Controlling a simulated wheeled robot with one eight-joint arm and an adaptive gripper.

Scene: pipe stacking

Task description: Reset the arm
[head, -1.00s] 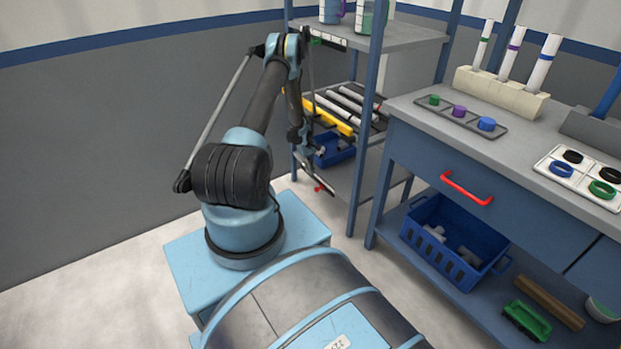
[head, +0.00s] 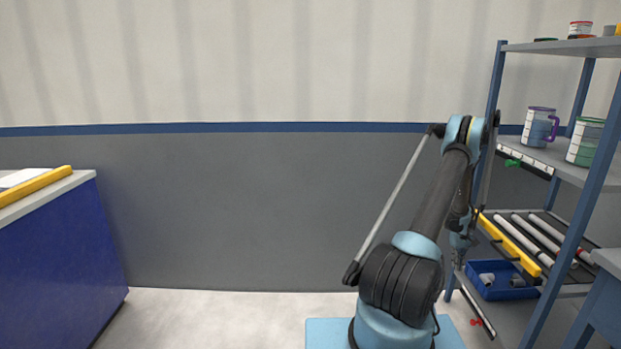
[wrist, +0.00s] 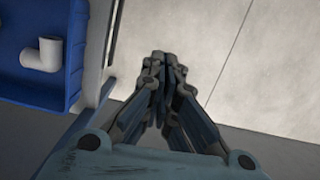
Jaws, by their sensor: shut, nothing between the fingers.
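My gripper (wrist: 158,65) shows in the wrist view with its fingers together and nothing between them. It points down over the pale floor. In the head view my arm is folded, its upper links raised and its end hanging down by the shelf rack (head: 565,240). My gripper is small there and hard to make out (head: 458,262). A blue bin (wrist: 35,90) with a white pipe elbow (wrist: 42,57) lies to the left of the gripper in the wrist view, apart from the fingers. The same bin (head: 488,293) sits on the rack's lower shelf in the head view.
A blue cabinet (head: 60,260) stands at far left. The floor between (head: 220,320) is clear.

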